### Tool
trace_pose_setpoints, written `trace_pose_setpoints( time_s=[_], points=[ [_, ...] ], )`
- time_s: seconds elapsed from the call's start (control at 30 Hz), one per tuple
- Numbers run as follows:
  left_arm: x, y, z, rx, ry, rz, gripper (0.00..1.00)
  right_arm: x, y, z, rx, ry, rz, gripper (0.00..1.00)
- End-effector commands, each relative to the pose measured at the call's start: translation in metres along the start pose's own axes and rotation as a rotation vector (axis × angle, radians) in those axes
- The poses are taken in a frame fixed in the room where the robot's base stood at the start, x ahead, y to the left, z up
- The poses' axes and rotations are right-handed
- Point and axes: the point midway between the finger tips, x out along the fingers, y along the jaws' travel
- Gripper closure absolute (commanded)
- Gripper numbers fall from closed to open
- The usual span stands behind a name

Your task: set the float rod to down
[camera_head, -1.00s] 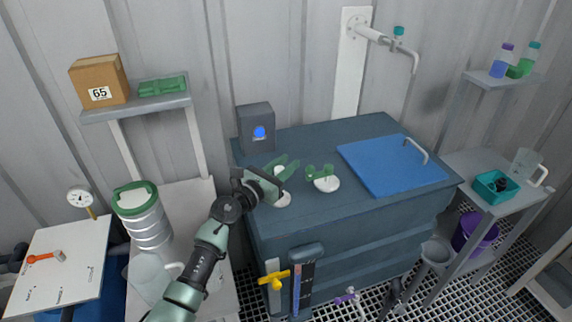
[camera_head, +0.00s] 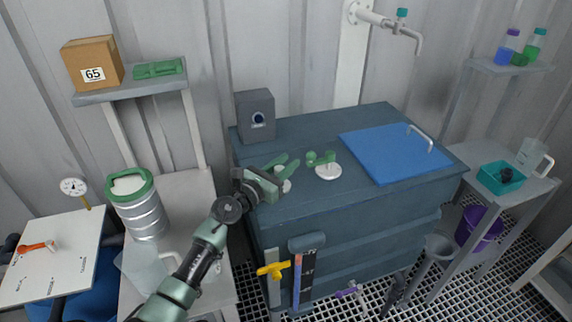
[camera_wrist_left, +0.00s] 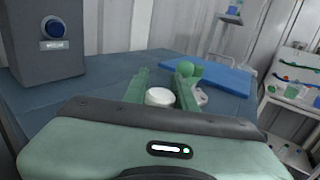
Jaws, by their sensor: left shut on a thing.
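My left gripper (camera_head: 282,172) is low over the left end of the dark blue cabinet top, its green fingers pointing to the back right. It is shut on a white round-topped knob (camera_wrist_left: 160,97), seen between the fingers in the left wrist view. The knob (camera_head: 279,170) stands over a white disc (camera_head: 287,186), partly hidden by the gripper. I take this knob to be the top of the float rod; its lower part is hidden. To its right, apart from the fingers, is a green handle (camera_head: 321,158) on another white disc (camera_head: 328,173). My right gripper is not in view.
A grey box with a round blue button (camera_head: 258,118) stands behind the gripper. A blue panel with a handle (camera_head: 395,156) covers the right of the top. A yellow valve handle (camera_head: 273,270) and a scale (camera_head: 309,270) are on the cabinet front.

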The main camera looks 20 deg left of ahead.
Motion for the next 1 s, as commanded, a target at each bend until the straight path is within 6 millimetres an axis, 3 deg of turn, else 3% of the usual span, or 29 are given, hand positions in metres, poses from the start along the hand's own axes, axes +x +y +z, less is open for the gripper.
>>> trace_pose_setpoints(
  time_s=[0.2, 0.23, 0.3, 0.67, 1.0],
  points=[
    [-0.002, -0.001, -0.007, -0.001, 0.015, -0.003, 1.00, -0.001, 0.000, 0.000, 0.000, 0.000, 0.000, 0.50],
    [-0.002, -0.001, -0.007, -0.001, 0.016, -0.003, 0.68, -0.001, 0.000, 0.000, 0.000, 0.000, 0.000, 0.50],
    [-0.002, -0.001, -0.007, -0.001, 0.015, -0.003, 0.51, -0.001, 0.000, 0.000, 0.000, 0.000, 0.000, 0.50],
    [-0.005, -0.001, -0.004, 0.001, 0.010, -0.001, 0.51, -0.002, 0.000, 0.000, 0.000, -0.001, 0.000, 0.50],
    [-0.058, 0.000, -0.005, 0.003, 0.013, -0.002, 0.51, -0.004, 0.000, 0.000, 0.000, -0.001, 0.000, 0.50]
  ],
)
